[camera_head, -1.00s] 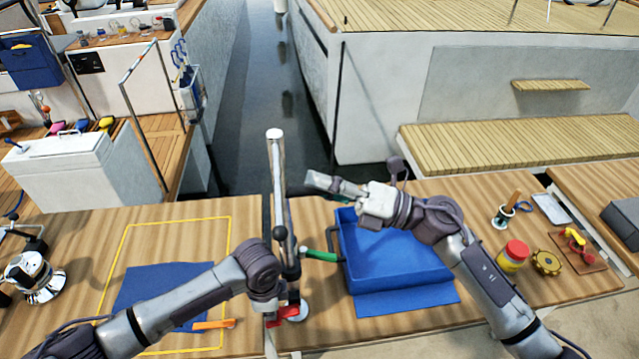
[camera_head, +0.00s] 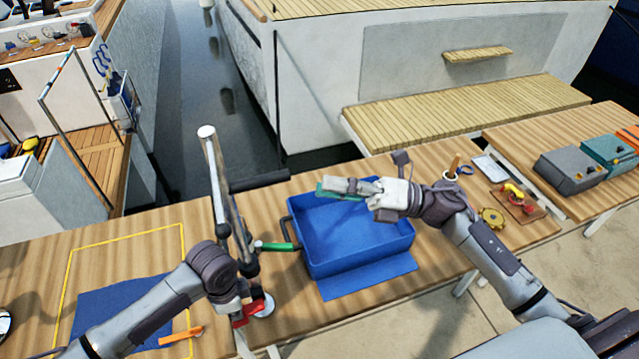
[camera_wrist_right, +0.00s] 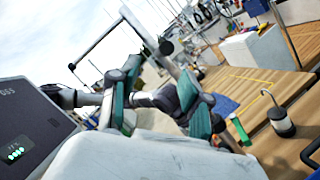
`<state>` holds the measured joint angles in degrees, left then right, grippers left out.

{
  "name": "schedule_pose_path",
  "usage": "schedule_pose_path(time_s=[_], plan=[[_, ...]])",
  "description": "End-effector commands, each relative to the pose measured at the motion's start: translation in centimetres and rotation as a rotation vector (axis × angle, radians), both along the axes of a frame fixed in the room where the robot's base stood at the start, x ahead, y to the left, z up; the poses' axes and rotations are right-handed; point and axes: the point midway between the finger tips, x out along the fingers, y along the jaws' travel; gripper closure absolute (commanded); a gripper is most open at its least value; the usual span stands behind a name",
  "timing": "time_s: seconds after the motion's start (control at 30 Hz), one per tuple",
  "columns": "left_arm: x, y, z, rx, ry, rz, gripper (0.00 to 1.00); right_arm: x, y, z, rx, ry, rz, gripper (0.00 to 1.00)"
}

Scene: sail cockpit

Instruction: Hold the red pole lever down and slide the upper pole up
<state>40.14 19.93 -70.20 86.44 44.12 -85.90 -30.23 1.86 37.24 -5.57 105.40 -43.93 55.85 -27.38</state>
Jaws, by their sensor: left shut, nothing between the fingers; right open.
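The red lever (camera_head: 247,312) is low at the pole's foot. My left gripper (camera_head: 240,297) is shut, right at the lever; the fingers are partly hidden, and I cannot tell whether they press it. My right gripper (camera_head: 335,188) is open and empty above the blue bin, right of the bar. Its teal finger pads also show spread apart in the right wrist view (camera_wrist_right: 160,98), with the pole beyond (camera_wrist_right: 150,35).
The blue bin (camera_head: 316,262) stands right of the pole. A green handle (camera_head: 275,246) lies between them. A blue cloth (camera_head: 105,318) and orange tool (camera_head: 180,336) lie left. Grey and teal boxes (camera_head: 566,171) stand far right. Water lies behind the table.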

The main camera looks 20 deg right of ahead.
Motion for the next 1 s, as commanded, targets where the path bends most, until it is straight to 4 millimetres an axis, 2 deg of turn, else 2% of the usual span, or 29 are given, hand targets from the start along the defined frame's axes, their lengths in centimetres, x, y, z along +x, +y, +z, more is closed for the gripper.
schedule_pose_path(time_s=[0.27,0.57,0.63,1.0], plan=[[-0.1,-0.1,0.2,-0.001,0.001,-0.001,1.00,0.0,0.0,0.3,-0.001,0.000,-0.001,0.53],[-0.1,-0.1,3.3,-0.001,0.001,-0.001,1.00,0.0,0.0,3.4,0.000,0.001,0.000,0.53],[0.0,-0.1,3.5,-0.001,0.000,-0.001,1.00,0.0,0.0,2.7,0.000,0.001,0.000,0.53],[0.0,0.0,7.2,-0.001,0.000,-0.001,1.00,0.0,0.0,2.7,0.000,0.001,0.000,0.53]])
